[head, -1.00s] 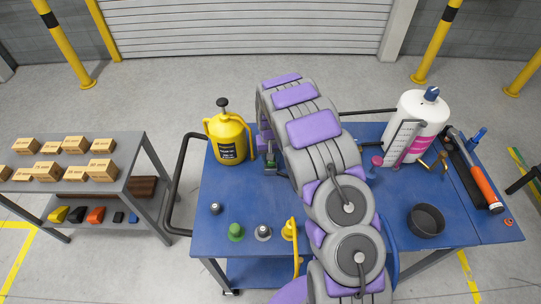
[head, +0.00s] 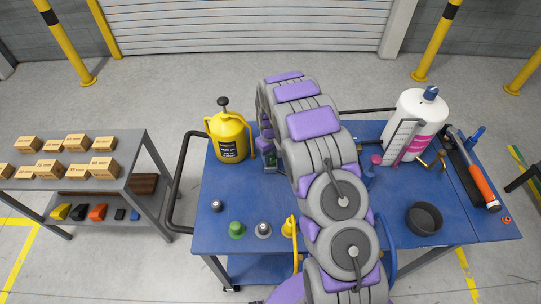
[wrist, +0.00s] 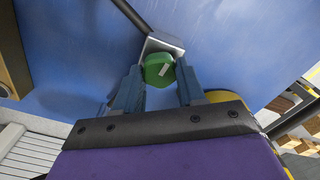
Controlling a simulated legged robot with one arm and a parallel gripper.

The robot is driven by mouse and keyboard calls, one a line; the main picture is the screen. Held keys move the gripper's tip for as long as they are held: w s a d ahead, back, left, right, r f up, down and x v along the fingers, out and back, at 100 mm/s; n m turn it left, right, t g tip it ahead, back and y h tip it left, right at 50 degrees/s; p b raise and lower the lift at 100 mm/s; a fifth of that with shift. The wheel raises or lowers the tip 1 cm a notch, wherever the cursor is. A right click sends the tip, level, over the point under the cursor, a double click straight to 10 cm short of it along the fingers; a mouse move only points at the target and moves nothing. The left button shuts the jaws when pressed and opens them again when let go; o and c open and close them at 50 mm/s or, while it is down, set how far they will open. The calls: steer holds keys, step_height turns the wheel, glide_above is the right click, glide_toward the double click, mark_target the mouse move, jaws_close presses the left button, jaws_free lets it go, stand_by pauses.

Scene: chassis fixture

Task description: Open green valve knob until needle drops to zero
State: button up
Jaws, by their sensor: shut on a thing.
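The green valve knob (wrist: 157,69) sits between the two blue-grey fingers of my gripper (wrist: 159,76) in the wrist view. It has a pale mark on its face and sits against a silver metal block (wrist: 165,44). My gripper is shut on the knob, one finger at each side. In the head view my arm covers most of the gripper and the knob; only a small part shows beside the yellow sprayer. No gauge face or needle can be made out in either view.
The blue table (head: 330,240) carries a yellow pump sprayer (head: 229,138), a white bottle (head: 414,125), a black bowl (head: 425,218) and an orange-handled tool (head: 482,185). Several small fittings, including a green one (head: 237,229), stand near its front. A grey shelf (head: 130,170) with boxes stands left.

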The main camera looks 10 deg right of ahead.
mark_target(270, 157)
steer(key=shift+w+r, duration=0.1)
steer(key=shift+w, duration=0.1)
steer(key=o, duration=0.9)
steer(key=shift+o, duration=0.8)
steer(key=shift+s, duration=0.1)
step_height(270, 157, up, 17)
steer(key=shift+a, duration=0.1)
